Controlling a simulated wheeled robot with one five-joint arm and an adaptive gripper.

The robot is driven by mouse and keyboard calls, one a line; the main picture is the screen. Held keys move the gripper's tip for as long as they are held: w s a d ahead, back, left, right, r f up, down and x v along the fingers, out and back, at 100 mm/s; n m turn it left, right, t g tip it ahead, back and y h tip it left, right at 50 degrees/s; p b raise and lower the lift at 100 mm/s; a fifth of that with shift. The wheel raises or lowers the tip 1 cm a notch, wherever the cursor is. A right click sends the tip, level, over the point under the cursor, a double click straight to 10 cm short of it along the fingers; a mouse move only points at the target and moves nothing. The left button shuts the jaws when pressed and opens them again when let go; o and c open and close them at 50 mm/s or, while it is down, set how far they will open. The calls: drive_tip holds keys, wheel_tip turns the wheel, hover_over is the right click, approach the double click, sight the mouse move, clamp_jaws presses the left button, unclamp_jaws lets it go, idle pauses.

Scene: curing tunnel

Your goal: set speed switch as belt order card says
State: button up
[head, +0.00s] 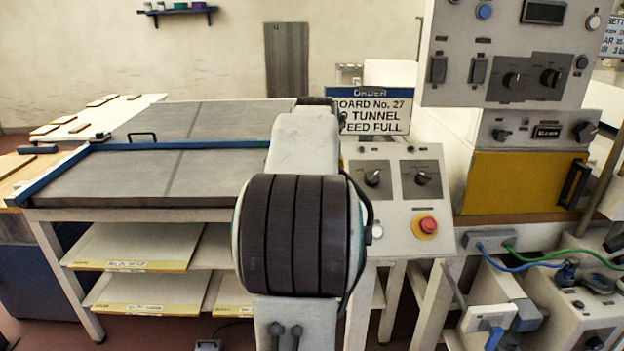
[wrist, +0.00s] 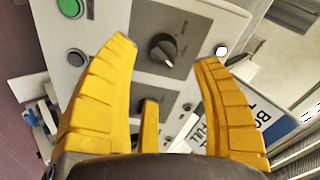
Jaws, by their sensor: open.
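The order card (head: 370,112) stands at the back of the control panel (head: 398,215). Its visible text reads "BOARD No. 27", "TUNNEL" and "PEED FULL"; my arm covers its left edge. The panel has a left rotary switch (head: 372,177) and a right rotary switch (head: 422,178), both black on dark plates. Their labels are too small to read. In the wrist view, a black rotary knob (wrist: 163,49) lies between the tips of my gripper (wrist: 168,53), which is open and apparently holds nothing. I cannot tell which switch this is. My arm hides the gripper in the head view.
A red stop button (head: 427,225) sits low on the panel. A green button (wrist: 75,58) is left of the gripper in the wrist view. A belt table (head: 110,187) with a blue rail stands left. A yellow-fronted unit (head: 515,182) stands right.

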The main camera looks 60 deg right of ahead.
drive_tip(key=shift+w+d+f+n+p, duration=0.15)
drive_tip(key=shift+w+d+f+n, duration=0.5)
drive_tip(key=shift+n, duration=1.3)
drive_tip(key=shift+w+d+f+n+p, duration=0.2)
drive_tip(key=shift+d+f+n, duration=0.75)
drive_tip(key=shift+n, duration=1.05)
drive_tip(key=shift+w+d+f+n+p, duration=0.1)
drive_tip(key=shift+w+d+f+n, duration=0.55)
drive_tip(key=shift+n, duration=1.3)
drive_tip(key=shift+o, duration=0.2)
drive_tip(key=shift+s+d+f, duration=0.1)
drive_tip(key=shift+s+f, duration=0.1)
